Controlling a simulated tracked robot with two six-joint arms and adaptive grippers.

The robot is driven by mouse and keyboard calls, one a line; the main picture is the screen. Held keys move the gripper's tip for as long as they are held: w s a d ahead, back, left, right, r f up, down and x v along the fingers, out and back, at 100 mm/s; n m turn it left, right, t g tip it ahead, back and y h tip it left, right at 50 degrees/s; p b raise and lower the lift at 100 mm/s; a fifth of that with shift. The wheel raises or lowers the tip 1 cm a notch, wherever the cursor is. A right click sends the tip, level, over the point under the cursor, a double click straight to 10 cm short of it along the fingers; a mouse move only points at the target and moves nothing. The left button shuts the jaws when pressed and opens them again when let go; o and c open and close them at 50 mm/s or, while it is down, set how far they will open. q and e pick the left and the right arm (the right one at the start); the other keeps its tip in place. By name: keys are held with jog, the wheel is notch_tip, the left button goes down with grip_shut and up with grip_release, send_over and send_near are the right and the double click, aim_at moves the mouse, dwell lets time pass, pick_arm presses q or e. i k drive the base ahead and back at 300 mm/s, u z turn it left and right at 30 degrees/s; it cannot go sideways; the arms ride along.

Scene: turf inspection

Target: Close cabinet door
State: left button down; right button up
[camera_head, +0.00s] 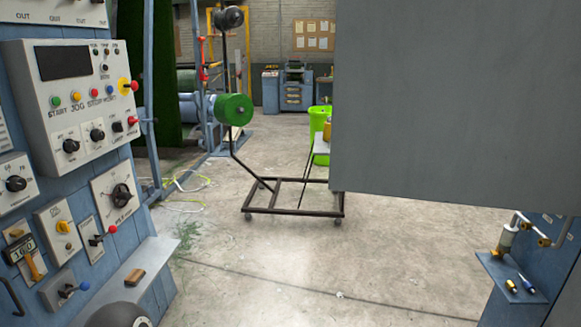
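A large flat grey panel (455,95) fills the upper right of the head view, close to me. It looks like the cabinet door, swung out, but its hinge and handle are not visible. Its left edge and bottom edge show; its top and right side run out of the picture. It hides much of the room behind it. Neither of my grippers shows in the view. A dark rounded part at the bottom left may be mine; I cannot tell.
A blue control console (75,150) with knobs and switches stands close on the left. A wheeled frame (293,211) stands on the floor ahead, with a green bin (319,125) behind. A small blue shelf (511,280) holds tools at lower right. The concrete floor (270,270) between is mostly clear.

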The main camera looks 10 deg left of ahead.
aim_at(474, 103)
jog(key=i, duration=1.2)
jog(key=z, duration=0.35)
